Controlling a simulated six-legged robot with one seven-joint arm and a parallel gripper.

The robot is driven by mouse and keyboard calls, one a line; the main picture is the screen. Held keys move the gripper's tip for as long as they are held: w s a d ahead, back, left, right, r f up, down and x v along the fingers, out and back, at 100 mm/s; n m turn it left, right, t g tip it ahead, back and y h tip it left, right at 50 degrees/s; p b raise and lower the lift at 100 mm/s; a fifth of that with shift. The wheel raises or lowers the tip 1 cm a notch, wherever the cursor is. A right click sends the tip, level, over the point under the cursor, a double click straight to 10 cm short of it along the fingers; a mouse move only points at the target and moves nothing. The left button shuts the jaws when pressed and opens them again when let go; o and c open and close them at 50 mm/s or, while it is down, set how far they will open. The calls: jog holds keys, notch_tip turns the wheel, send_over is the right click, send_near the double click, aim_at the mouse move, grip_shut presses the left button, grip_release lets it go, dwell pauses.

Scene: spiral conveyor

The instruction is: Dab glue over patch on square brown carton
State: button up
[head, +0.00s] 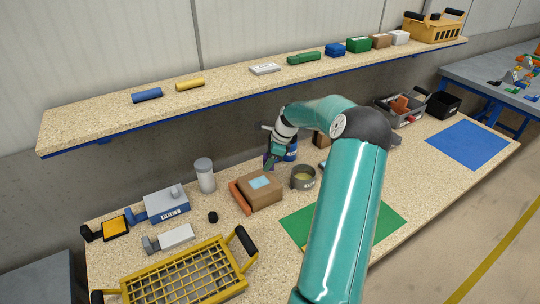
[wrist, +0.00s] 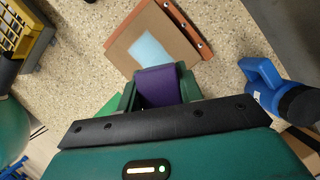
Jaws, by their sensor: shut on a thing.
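The square brown carton (head: 262,195) lies on the bench, with a pale blue patch (head: 261,182) on its top. In the wrist view the carton (wrist: 176,24) and its patch (wrist: 150,48) show just beyond my fingers. My gripper (head: 269,163) is behind the carton in the head view. In the wrist view my gripper (wrist: 158,90) is shut on a purple block-like thing (wrist: 158,84), whose far end appears near the carton's edge. I cannot tell whether it touches. A grey pot (head: 303,184) with yellowish contents stands right of the carton.
A reddish-brown piece (head: 240,197) lies along the carton's left side. A blue container (head: 291,152) stands behind, close to my gripper. A grey cylinder (head: 205,176) stands left; a yellow mesh basket (head: 185,277) is in front. The shelf (head: 230,93) overhangs the bench's back.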

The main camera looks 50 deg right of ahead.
jog(key=shift+r, duration=1.25)
